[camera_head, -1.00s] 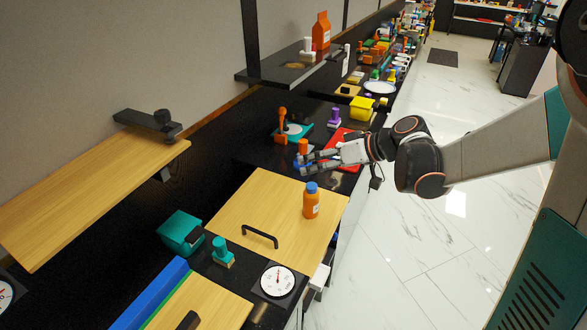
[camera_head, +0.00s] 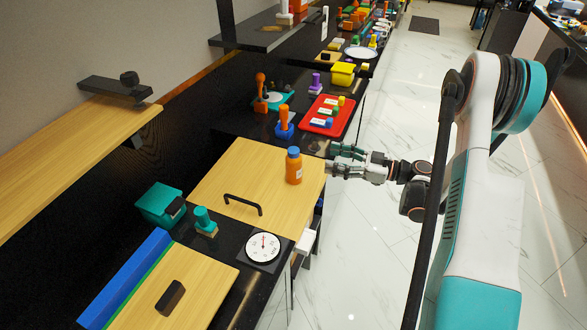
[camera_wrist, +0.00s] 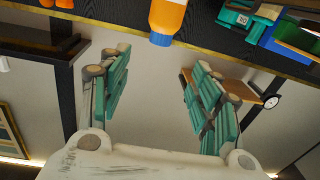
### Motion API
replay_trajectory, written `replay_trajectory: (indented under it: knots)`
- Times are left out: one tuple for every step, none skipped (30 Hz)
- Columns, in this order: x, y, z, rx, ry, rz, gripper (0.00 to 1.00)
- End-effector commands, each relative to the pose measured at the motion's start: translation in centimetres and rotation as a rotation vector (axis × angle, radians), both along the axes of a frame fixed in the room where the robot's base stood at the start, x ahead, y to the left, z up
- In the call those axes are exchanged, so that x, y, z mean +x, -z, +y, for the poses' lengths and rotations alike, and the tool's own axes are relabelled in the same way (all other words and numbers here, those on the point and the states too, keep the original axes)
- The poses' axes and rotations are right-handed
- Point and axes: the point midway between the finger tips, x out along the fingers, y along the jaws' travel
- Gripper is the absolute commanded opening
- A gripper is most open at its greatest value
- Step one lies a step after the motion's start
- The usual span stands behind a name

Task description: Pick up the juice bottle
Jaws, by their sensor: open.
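The juice bottle (camera_head: 293,170) is orange with a blue cap and a pale label. It stands upright on the light wooden board (camera_head: 228,177), near the board's right edge. My gripper (camera_head: 336,160) is just right of the bottle, fingers pointing left towards it, apart from it. In the wrist view the bottle (camera_wrist: 168,14) appears upside down at the top centre, beyond the spread fingertips and roughly in line with the gap. My gripper there (camera_wrist: 156,66) is open, with nothing between its fingers.
A red tray (camera_head: 314,124) with small coloured pieces lies behind the bottle, beside a blue-based orange-handled item (camera_head: 285,123). A black handle (camera_head: 243,204) rises from the board. A white dial (camera_head: 262,247) and teal stamp (camera_head: 205,221) are in front. The marble floor right is clear.

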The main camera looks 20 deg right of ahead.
Motion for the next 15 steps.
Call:
replay_trajectory:
  knots:
    - [0.3, 0.1, 0.6, 0.000, -0.004, -0.001, 0.58]
    - [0.5, 0.1, 1.0, 0.000, -0.005, -0.001, 0.58]
    - [0.9, 0.1, 1.6, 0.001, -0.005, 0.000, 0.58]
    - [1.2, 0.1, 2.1, 0.001, -0.005, 0.000, 0.58]
    - [1.5, 0.1, 2.7, 0.001, -0.007, 0.000, 0.58]
    - [2.0, 0.2, 3.3, 0.000, -0.005, 0.000, 0.58]
    - [2.3, 0.2, 3.8, 0.000, -0.006, 0.000, 0.58]
    - [2.6, 0.2, 4.3, 0.000, -0.006, 0.001, 0.58]
    - [3.0, 0.2, 4.8, 0.000, -0.005, 0.001, 0.58]
    - [3.3, 0.2, 5.3, 0.000, -0.005, 0.001, 0.58]
    - [3.5, 0.2, 5.6, 0.000, -0.005, 0.001, 0.58]
    - [3.8, 0.1, 6.0, 0.000, -0.003, 0.001, 0.58]
    - [4.0, 0.1, 6.3, 0.000, -0.003, 0.001, 0.58]
    - [4.1, 0.1, 6.5, 0.000, -0.004, 0.001, 0.58]
    - [4.3, 0.1, 6.7, 0.000, -0.003, 0.001, 0.58]
